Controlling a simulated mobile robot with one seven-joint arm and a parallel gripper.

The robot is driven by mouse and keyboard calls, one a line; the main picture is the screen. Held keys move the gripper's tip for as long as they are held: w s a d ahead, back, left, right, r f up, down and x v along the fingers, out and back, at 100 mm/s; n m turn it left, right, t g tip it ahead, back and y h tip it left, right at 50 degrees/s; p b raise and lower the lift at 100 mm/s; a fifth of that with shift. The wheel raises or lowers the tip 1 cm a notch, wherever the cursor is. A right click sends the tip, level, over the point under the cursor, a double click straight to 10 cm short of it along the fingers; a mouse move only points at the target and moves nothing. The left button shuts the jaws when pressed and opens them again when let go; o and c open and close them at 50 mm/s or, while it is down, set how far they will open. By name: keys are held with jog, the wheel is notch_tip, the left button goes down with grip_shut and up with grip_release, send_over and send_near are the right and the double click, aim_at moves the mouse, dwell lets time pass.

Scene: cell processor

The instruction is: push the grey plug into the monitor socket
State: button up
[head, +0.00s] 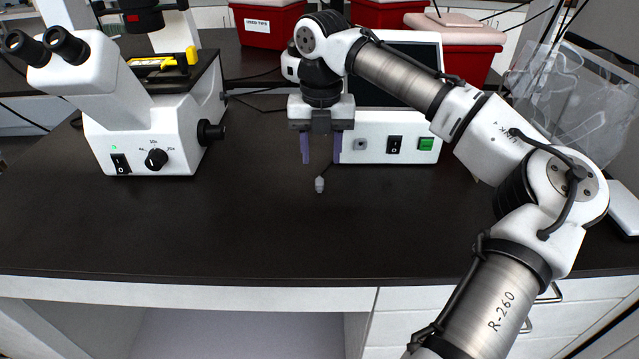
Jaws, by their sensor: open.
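A white microscope (150,110) with a yellow part on its stage stands at the left. Red bins (268,22) stand at the back, and a clear container (565,95) is at the right. The front and middle of the bench (230,225) are clear.

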aim_at(320, 186)
jog(key=shift+w+a+f+p, duration=0.1)
jog(key=shift+f+p, duration=0.1)
jog(key=shift+f, duration=1.25)
jog(key=shift+w+a+f+p, duration=0.1)
jog(key=shift+f+p, duration=0.1)
jog(key=shift+f, duration=1.2)
jog(key=shift+c, duration=0.3)
grip_shut()
